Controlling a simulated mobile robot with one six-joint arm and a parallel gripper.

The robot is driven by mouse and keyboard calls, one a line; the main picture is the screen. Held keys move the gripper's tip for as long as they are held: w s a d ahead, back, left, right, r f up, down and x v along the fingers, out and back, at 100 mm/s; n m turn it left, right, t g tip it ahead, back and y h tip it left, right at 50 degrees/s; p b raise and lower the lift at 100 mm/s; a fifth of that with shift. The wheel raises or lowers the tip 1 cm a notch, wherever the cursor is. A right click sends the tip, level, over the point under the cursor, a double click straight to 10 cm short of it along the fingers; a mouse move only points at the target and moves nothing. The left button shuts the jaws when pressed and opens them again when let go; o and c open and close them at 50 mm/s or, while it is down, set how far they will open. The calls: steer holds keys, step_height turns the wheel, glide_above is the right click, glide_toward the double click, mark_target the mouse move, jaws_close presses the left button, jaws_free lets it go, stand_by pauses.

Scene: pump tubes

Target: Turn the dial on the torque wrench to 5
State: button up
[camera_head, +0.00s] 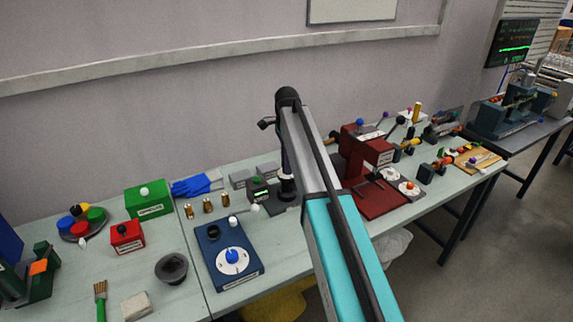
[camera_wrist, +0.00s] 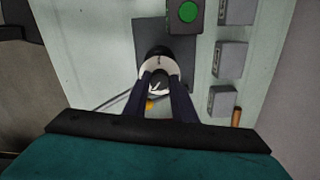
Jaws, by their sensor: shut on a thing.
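A small instrument with a dark base plate (camera_wrist: 148,38) stands on the bench under my wrist. I take it for the torque wrench, but no label on it is readable. Its dial (camera_wrist: 158,66) is a round white part with dark markings and a black part above it. My gripper (camera_wrist: 162,80) points down, with its two dark blue fingers on either side of the dial, shut on it. The dial's setting cannot be read.
A dark box with a green button (camera_wrist: 187,12) and several grey boxes (camera_wrist: 230,60) stand close by. In the head view, a blue device with a white dial (camera_head: 232,262) stands in front, brass fittings (camera_head: 208,205) to the left and a red press (camera_head: 365,160) to the right.

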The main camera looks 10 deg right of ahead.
steer(key=m, duration=1)
steer(key=shift+w, duration=0.1)
stand_by(0.3)
steer(key=o, duration=1)
steer(key=shift+o, duration=0.2)
steer(key=shift+r, duration=0.1)
step_height(320, 180, up, 14)
steer(key=b, duration=0.3)
steer(key=shift+d, duration=0.1)
